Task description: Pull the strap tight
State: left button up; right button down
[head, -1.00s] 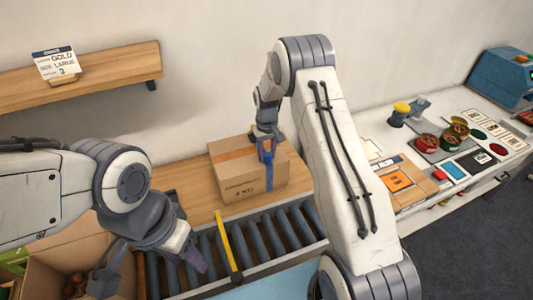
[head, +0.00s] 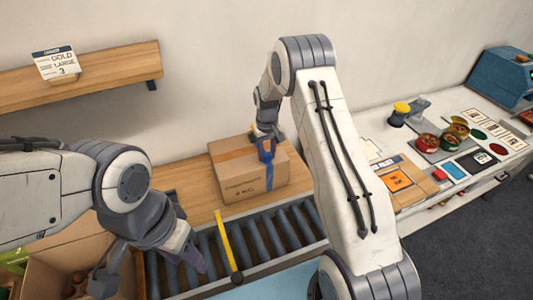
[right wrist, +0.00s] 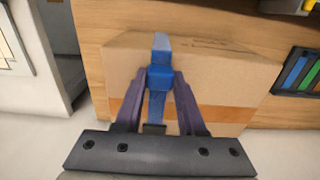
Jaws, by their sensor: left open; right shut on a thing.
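A cardboard box (head: 240,183) with an orange tape band and printed lettering stands on the wooden surface behind the rollers. A blue strap (head: 269,174) runs down its front face. In the right wrist view the strap (right wrist: 158,100) lies over the box (right wrist: 215,85), with a thicker blue piece on it. My right gripper (head: 266,150) is at the top of the box, its fingers (right wrist: 158,95) either side of the strap and shut on it. My left gripper (head: 158,277) is open and apart from the box, over the left end of the rollers.
A roller conveyor (head: 270,233) with a yellow bar (head: 225,240) lies in front of the box. An open carton (head: 60,262) is at lower left. A shelf (head: 110,72) with a sign (head: 55,63) hangs behind. A counter (head: 420,185) with pots and cards is at right.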

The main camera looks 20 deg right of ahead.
dwell(0.4)
jog(key=shift+s+b, duration=0.2)
jog(key=shift+b, duration=0.2)
jog(key=shift+s+r, duration=0.1)
jog(key=shift+c, duration=2.4)
grip_release()
